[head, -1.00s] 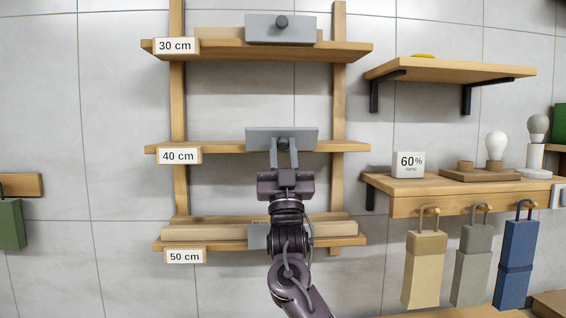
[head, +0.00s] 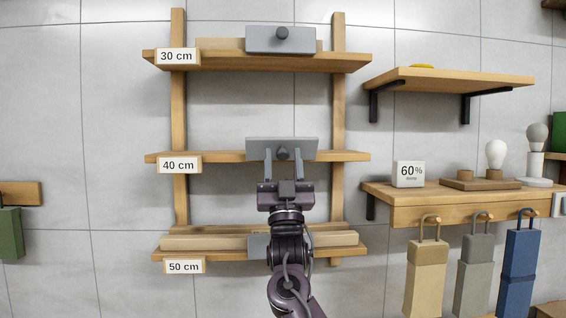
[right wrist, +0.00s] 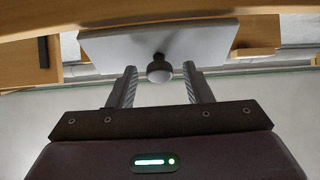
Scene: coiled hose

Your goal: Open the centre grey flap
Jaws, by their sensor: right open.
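The centre grey flap (head: 282,142) is at the 40 cm shelf, with a dark round knob (head: 282,154) on its front. The flap (right wrist: 205,42) and its knob (right wrist: 159,69) also show in the right wrist view. My right gripper (head: 283,152) is open in front of the flap, with one finger on each side of the knob and a gap on both sides. Its body hides part of the lower shelf. I cannot tell how far the flap is tilted. My left gripper is not in view.
Another grey flap (head: 265,40) with a knob is at the 30 cm shelf above. A grey piece (head: 258,246) at the 50 cm shelf is mostly behind my arm.

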